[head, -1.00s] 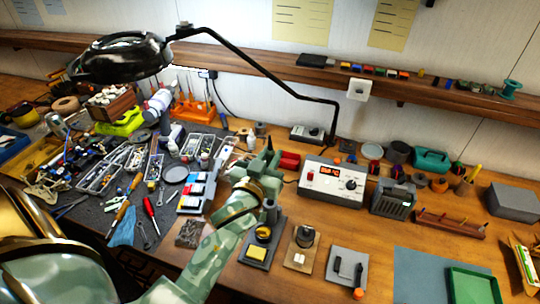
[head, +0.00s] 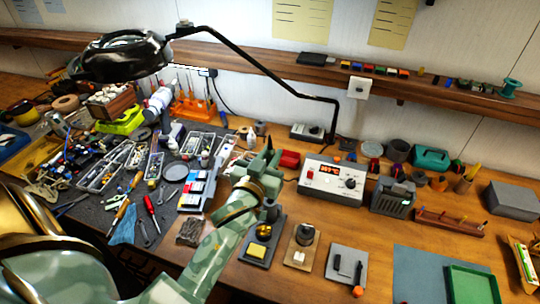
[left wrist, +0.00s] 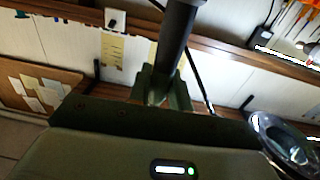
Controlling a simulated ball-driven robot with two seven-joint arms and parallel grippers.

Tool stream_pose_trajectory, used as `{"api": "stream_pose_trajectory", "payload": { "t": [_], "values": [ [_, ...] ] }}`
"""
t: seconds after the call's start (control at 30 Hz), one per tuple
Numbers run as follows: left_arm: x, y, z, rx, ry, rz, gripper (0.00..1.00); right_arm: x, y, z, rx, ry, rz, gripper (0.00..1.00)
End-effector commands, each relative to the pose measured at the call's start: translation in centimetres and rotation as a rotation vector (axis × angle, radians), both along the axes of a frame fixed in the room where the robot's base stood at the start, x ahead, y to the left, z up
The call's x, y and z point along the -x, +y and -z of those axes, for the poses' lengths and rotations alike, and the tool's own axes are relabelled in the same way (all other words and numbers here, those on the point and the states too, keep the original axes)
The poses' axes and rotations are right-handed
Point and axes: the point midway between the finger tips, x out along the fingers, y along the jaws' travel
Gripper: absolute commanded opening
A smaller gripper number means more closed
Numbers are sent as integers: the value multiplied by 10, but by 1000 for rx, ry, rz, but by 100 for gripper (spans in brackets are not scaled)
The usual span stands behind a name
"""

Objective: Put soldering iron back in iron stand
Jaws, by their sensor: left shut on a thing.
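My left gripper (head: 266,160) is above the bench, left of the soldering station (head: 333,182). In the left wrist view, my left gripper (left wrist: 163,86) is shut on a dark round shaft (left wrist: 180,32), which looks like the soldering iron's handle. The shaft runs up out of that view, and its tip is not seen. In the head view the iron is not clear against the gripper. The iron stand (head: 250,258), a dark base with a yellow sponge and a ring-like holder, sits below and in front of the gripper, partly beside my forearm. My right gripper is not in view.
A magnifier lamp (head: 125,55) reaches over the left side. Tools and trays crowd the dark mat (head: 165,235).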

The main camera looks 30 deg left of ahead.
Motion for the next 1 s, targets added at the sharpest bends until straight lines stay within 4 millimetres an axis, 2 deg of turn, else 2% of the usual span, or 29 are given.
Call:
{"api": "stream_pose_trajectory", "payload": {
  "t": [1.0],
  "values": [
    [0, 0, 31, -1, 0, 0, 0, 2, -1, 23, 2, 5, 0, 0]
  ]
}}
